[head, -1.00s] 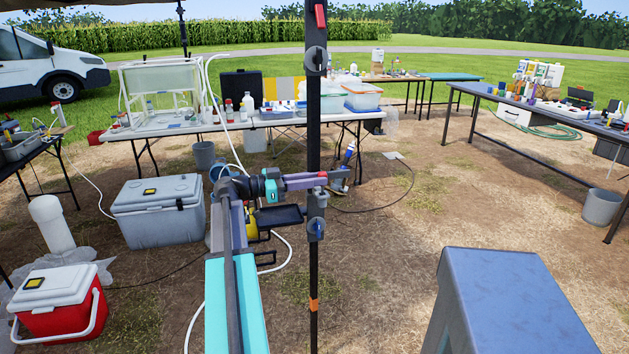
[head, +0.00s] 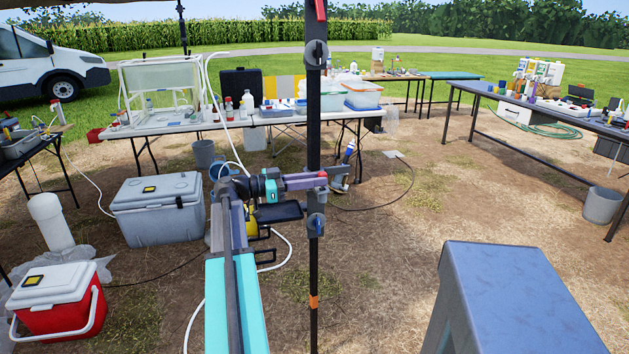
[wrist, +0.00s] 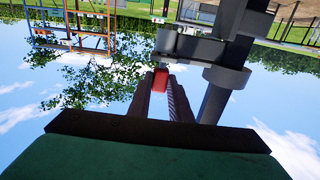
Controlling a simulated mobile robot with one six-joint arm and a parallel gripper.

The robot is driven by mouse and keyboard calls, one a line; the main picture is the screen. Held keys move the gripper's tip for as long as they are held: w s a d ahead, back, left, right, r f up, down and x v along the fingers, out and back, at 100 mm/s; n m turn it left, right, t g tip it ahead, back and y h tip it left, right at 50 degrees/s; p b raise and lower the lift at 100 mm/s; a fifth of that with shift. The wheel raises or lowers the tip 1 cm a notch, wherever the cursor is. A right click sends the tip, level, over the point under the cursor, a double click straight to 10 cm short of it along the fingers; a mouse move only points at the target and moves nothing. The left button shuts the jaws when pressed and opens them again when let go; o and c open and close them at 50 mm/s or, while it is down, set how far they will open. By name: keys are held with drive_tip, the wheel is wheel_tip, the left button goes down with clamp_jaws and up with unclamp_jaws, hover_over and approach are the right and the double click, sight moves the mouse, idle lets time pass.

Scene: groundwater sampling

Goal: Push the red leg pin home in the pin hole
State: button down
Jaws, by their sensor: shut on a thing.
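The black canopy leg (head: 313,265) stands upright in front of me in the head view, with a grey collar (head: 316,200) around it. My gripper (head: 318,180) reaches from the left and its fingertips are at the leg, just above that collar. In the wrist view the two fingers (wrist: 161,88) are shut on the red leg pin (wrist: 160,76), whose red end shows between their tips. The leg and its grey bracket (wrist: 188,47) are close beside the fingertips there. The pin hole is hidden, and how deep the pin sits cannot be told.
A grey cooler (head: 158,212) and a red cooler (head: 58,305) stand on the ground at left. A blue-grey box top (head: 520,300) is at front right. A loaded table (head: 180,128) stands behind the leg, another (head: 560,115) at right. The ground between is mostly open.

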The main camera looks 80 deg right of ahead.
drive_tip(key=shift+f+b, duration=0.5)
drive_tip(key=shift+f, duration=0.1)
drive_tip(key=c, duration=1.5)
unclamp_jaws()
drive_tip(key=shift+c, duration=0.2)
drive_tip(key=b+v, duration=0.1)
drive_tip(key=v, duration=1.2)
drive_tip(key=shift+w+a+b, duration=0.2)
drive_tip(key=shift+w+b, duration=0.1)
drive_tip(key=shift+w, duration=0.05)
